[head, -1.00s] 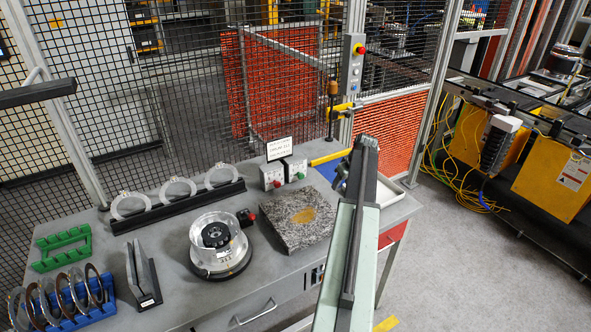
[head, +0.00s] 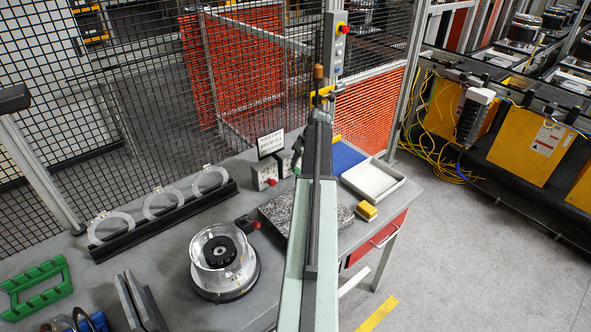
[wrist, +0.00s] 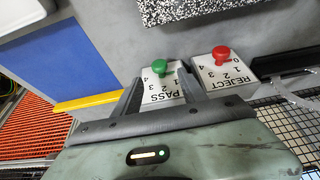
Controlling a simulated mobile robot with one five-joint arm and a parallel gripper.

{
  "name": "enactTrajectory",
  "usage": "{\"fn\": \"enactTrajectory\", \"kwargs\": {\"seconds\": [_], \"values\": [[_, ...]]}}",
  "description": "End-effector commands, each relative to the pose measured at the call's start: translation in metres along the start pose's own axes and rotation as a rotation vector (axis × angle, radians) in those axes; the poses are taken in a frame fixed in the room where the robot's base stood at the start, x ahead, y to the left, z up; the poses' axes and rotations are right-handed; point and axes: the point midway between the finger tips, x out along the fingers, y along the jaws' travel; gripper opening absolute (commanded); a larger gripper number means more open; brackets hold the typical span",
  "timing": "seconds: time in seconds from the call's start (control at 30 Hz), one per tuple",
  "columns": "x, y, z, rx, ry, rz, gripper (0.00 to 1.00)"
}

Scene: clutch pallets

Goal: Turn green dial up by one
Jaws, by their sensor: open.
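The green dial (wrist: 159,66) is a small green knob on a white plate marked PASS (wrist: 158,98), with numbers up to 4 around it. I cannot tell which number it points at. My gripper (wrist: 160,76) is open, with one finger on each side of the PASS plate and the green knob between the fingertips. I cannot tell whether they touch it. In the head view my arm and gripper partly hide the green dial's box (head: 285,161). A red dial (wrist: 221,54) on a REJECT plate (wrist: 222,74) sits just right of it in the wrist view.
A sign (head: 270,143) stands behind the boxes, with the mesh fence beyond. A granite slab (head: 277,212) lies in front, partly under my arm. A clear round housing (head: 222,250), a white tray (head: 374,180) and a yellow block (head: 367,210) stand on the bench.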

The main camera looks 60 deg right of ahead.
Motion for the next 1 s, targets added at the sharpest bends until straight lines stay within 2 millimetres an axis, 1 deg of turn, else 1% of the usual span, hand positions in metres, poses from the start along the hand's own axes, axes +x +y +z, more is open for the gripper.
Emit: {"fn": "enactTrajectory", "kwargs": {"seconds": [0.03, 0.2, 0.3, 0.4, 0.63, 0.67, 0.7, 0.77, 0.8, 0.83, 0.87, 0.9, 1.0], "values": [[0.014, 0.001, 0.002, -0.001, 0.000, 0.000, 0.49], [0.046, 0.001, 0.003, -0.001, 0.000, 0.000, 0.49], [0.061, 0.001, 0.003, 0.000, 0.000, 0.000, 0.49], [0.068, 0.001, 0.002, 0.000, 0.000, 0.000, 0.49], [0.066, 0.000, 0.000, 0.000, 0.000, 0.000, 0.49], [0.066, 0.000, 0.000, 0.000, 0.000, 0.000, 0.47], [0.066, 0.000, 0.000, 0.000, 0.000, 0.000, 0.35], [0.066, 0.000, 0.000, 0.000, 0.000, 0.000, 0.19], [0.066, 0.000, 0.000, 0.000, 0.000, 0.000, 0.08], [0.066, 0.000, 0.000, 0.000, 0.000, 0.000, 0.00], [0.066, 0.000, 0.000, 0.000, 0.000, 0.000, 0.00], [0.068, 0.006, -0.004, -0.001, 0.000, 0.000, 0.00], [0.067, 0.002, -0.001, 0.000, 0.000, -0.002, 0.00]]}}
